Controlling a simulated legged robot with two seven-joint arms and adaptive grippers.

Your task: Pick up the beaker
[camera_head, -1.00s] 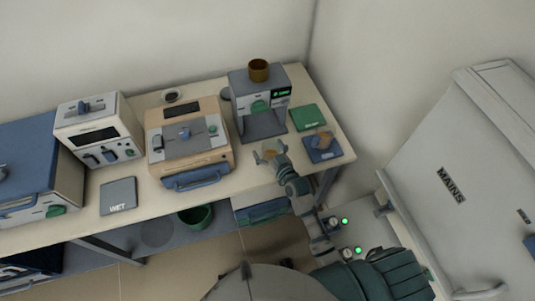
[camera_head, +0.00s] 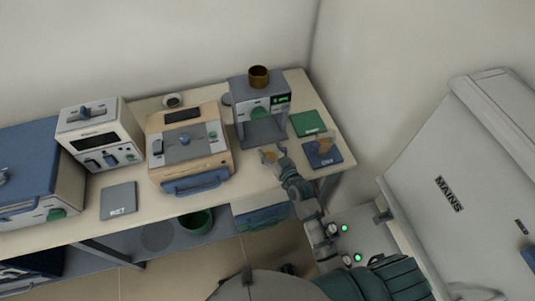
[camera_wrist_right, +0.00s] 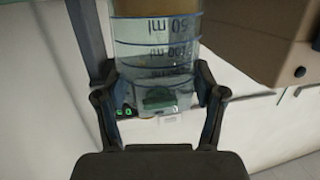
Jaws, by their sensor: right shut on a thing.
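The beaker (camera_wrist_right: 155,55) fills the upper middle of the right wrist view. It is clear, with blue rings and volume marks, and holds something brownish near the picture's top. My right gripper (camera_wrist_right: 158,100) is shut on it, one finger on each side. In the head view the right gripper (camera_head: 272,154) is at the table's front part, before the grey stand machine. The beaker shows there only as a small amber patch (camera_head: 269,158) between the fingers. I cannot tell whether its base touches the table. My left gripper is not in view.
A grey machine (camera_head: 261,105) with a brown cup (camera_head: 259,77) on top stands just behind the gripper. A blue mat (camera_head: 323,154) with a small amber vessel (camera_head: 324,145) lies to the right, and a green mat (camera_head: 308,123) behind it. A beige furnace (camera_head: 188,150) stands left.

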